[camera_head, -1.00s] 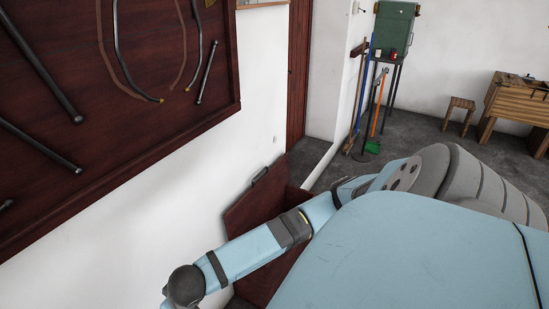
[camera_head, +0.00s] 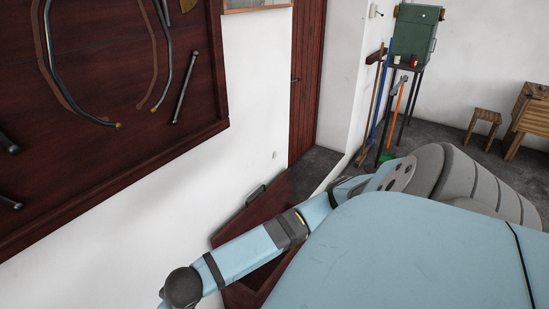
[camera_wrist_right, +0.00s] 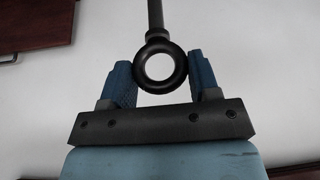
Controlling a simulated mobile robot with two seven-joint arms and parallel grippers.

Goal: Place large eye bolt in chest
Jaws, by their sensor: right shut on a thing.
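The large eye bolt (camera_wrist_right: 158,40) is dark, with a round ring and a straight shank, and shows in the right wrist view. My right gripper (camera_wrist_right: 161,68) is shut on its ring, one blue finger on each side; the shank points to the top of the picture, its far end cut off. The chest (camera_head: 238,297) is dark red and stands by the white wall in the head view, its lid (camera_head: 240,221) with a handle raised. One of my arms covers much of the chest, and its inside is mostly hidden. Neither gripper shows in the head view.
A dark red board (camera_head: 100,150) with hung rods and hoses is on the wall at left. A red door (camera_head: 306,80), a green cabinet (camera_head: 415,35), brooms and a wooden stool (camera_head: 486,118) are beyond. A dark red panel with a handle (camera_wrist_right: 35,25) shows in the wrist view.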

